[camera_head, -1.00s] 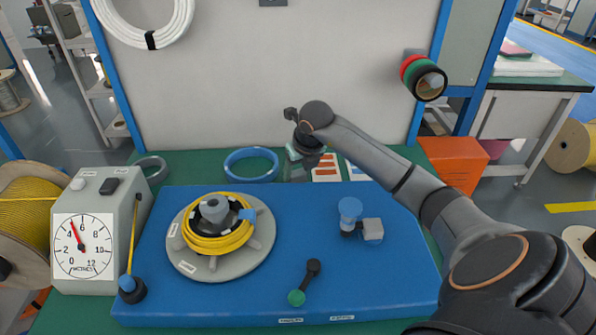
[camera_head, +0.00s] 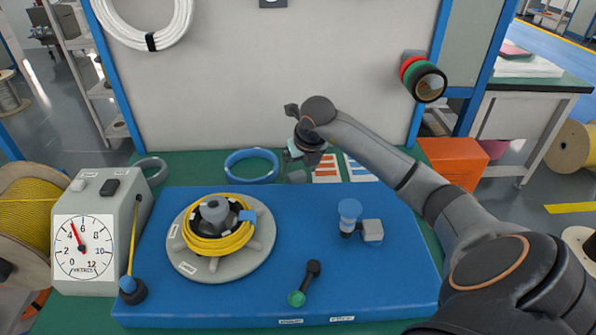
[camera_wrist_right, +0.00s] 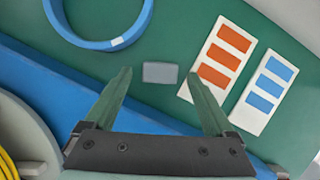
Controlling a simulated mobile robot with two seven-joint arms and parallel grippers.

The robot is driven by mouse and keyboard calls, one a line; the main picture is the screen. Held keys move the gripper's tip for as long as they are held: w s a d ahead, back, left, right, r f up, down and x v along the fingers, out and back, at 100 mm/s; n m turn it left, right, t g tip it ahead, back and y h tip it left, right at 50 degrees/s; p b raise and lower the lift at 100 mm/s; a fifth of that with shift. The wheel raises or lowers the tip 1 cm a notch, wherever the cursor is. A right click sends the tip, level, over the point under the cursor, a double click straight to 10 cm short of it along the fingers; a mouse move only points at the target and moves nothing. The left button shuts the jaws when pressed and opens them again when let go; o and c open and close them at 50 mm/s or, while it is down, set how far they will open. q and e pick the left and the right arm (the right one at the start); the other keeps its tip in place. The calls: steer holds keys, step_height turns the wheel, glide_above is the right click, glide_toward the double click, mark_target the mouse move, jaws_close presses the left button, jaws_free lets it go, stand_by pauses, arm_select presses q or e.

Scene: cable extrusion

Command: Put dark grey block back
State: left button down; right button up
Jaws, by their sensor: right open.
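A small grey block (camera_head: 297,177) lies on the green table top, just behind the back edge of the blue board. My right gripper (camera_head: 293,156) is just above it, with its fingers partly hidden in the head view. In the right wrist view the block (camera_wrist_right: 160,72) lies flat on the green surface, ahead of the open green fingers (camera_wrist_right: 154,78) and in line with the gap between them. The fingers hold nothing. My left gripper is in neither view.
A blue ring (camera_head: 251,166) lies to the left of the block; orange-marked (camera_head: 326,169) and blue-marked cards (camera_head: 360,171) lie to its right. The blue board (camera_head: 300,225) carries a yellow cable coil (camera_head: 219,243), a grey clamp block (camera_head: 372,231) and a green-knobbed lever (camera_head: 305,283).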

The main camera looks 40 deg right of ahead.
steer(key=p+v, duration=0.1)
steer(key=v, duration=0.9)
steer(key=shift+r, duration=0.25)
steer(key=shift+s, duration=0.1)
